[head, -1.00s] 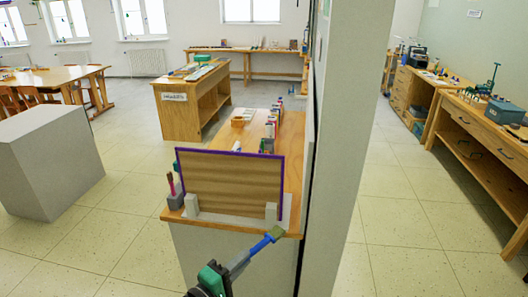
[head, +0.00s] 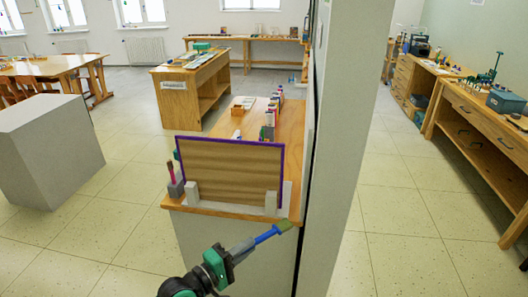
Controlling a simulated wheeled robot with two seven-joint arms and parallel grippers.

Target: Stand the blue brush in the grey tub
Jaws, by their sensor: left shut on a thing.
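The blue brush (head: 265,236) has a blue handle and an olive-green head at its upper right end. My left gripper (head: 242,249) is shut on the handle's lower end. The brush lies slantwise, nearer flat than upright, in front of the wooden counter's front edge. The grey tub (head: 176,188) is a small block-like holder at the counter's front left corner, up and left of my gripper and apart from the brush. A pink-red stick stands in the tub. The tub's inside is hidden. My right gripper is not in view.
A purple-framed wooden board (head: 231,172) stands on the counter (head: 291,135) between grey blocks, right of the tub. Several small items line the counter behind it. A tall grey partition (head: 342,150) rises close on the right. A grey plinth (head: 48,150) stands left; floor is clear between.

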